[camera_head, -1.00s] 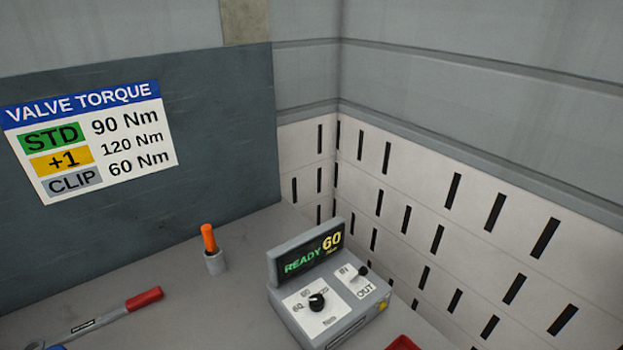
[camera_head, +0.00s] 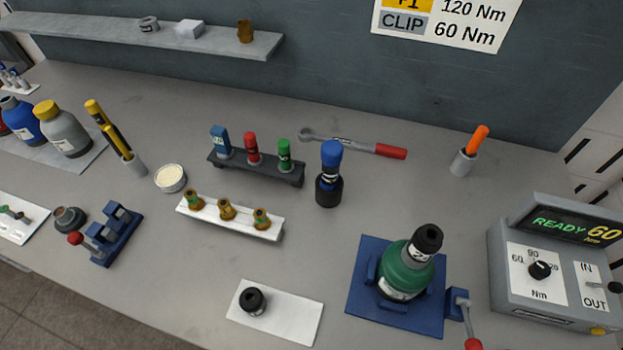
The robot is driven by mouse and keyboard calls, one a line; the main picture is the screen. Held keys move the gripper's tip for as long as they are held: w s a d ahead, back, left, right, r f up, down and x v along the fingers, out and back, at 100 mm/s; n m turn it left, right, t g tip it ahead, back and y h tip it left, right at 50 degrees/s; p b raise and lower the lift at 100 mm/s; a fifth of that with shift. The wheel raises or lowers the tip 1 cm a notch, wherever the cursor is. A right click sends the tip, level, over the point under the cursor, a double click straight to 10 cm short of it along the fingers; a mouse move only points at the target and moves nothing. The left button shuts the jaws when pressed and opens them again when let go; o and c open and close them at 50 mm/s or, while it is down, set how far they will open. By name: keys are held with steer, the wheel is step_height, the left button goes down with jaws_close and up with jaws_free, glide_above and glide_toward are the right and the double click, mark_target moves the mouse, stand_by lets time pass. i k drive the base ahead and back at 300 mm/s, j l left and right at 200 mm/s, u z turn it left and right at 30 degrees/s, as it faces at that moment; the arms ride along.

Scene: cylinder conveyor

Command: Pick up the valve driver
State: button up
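No label in view names the valve driver. An upright tool with a blue top and a black base (camera_head: 329,176) stands on the bench right of the dark rack and may be it. A wrench with a red handle (camera_head: 352,144) lies flat behind it. A grey control box (camera_head: 548,265) at the right reads READY 60 and has a dial and an IN/OUT switch. A green cylinder with a black top (camera_head: 405,268) stands tilted in the picture in a blue fixture (camera_head: 362,312). My gripper is not in view.
A dark rack (camera_head: 256,171) holds blue, red and green pieces. A white rack (camera_head: 228,219) holds brass fittings. A black ring-shaped part (camera_head: 252,301) sits on a white mat (camera_head: 285,318). An orange-handled item stands in a grey cup (camera_head: 462,164). Bottles stand at left; a shelf (camera_head: 150,36) hangs behind.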

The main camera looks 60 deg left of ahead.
mark_target(332, 151)
steer(key=k+j+u, duration=0.2)
steer(key=u, duration=0.3)
steer(key=k+j+u, duration=0.3)
steer(key=u, duration=0.2)
steer(key=j, duration=0.05)
